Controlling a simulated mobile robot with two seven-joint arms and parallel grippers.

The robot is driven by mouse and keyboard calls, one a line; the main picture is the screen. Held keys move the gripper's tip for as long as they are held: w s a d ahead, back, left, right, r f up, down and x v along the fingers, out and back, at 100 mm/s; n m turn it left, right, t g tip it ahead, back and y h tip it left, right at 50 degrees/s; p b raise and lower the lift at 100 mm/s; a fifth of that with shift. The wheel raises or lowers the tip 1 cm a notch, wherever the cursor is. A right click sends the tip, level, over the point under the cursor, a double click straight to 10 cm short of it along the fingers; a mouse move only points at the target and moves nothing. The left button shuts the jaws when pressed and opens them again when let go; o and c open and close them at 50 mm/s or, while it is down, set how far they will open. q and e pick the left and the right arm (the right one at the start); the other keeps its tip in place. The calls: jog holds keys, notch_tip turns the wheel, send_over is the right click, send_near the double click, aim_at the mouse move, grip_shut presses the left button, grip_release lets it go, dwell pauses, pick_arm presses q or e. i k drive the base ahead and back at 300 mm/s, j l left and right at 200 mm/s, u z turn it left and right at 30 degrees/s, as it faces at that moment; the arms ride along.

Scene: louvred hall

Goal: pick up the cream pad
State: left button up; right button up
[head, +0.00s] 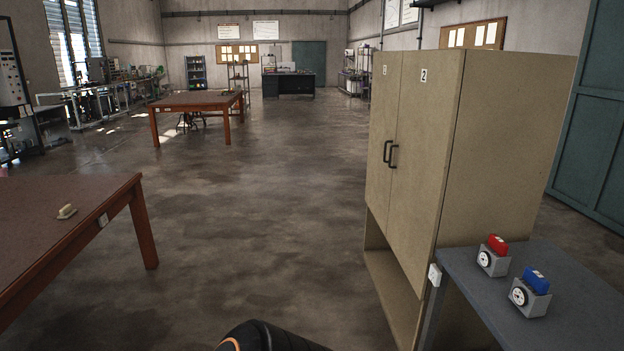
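Neither of my grippers is in view. A dark rounded part with an orange ring, which looks like a link of my own arm, shows at the bottom edge, well apart from the pad.
A tall beige cabinet (500,150) with shut doors stands at the right. A grey table (580,300) beside it bears a red-topped device (493,257) and a blue-topped device (530,292). Another brown table (195,102) stands farther back. The floor between is clear.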

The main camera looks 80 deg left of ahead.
aim_at(68, 212)
jog(key=u, duration=4.05)
jog(key=i+l+z, duration=0.1)
jog(key=i+z, duration=0.35)
jog(key=i, duration=0.3)
jog(key=i+j+z, duration=0.15)
jog(key=i+z, duration=0.35)
jog(key=i, duration=0.25)
jog(key=i+u, duration=0.15)
jog(key=i, duration=0.55)
jog(key=i+l+u, duration=0.2)
jog(key=i, duration=0.45)
jog(key=i+u, duration=0.45)
jog(key=i+l+u, duration=0.4)
jog(key=i, duration=0.2)
jog(key=i+j, duration=0.05)
jog(key=j, duration=0.05)
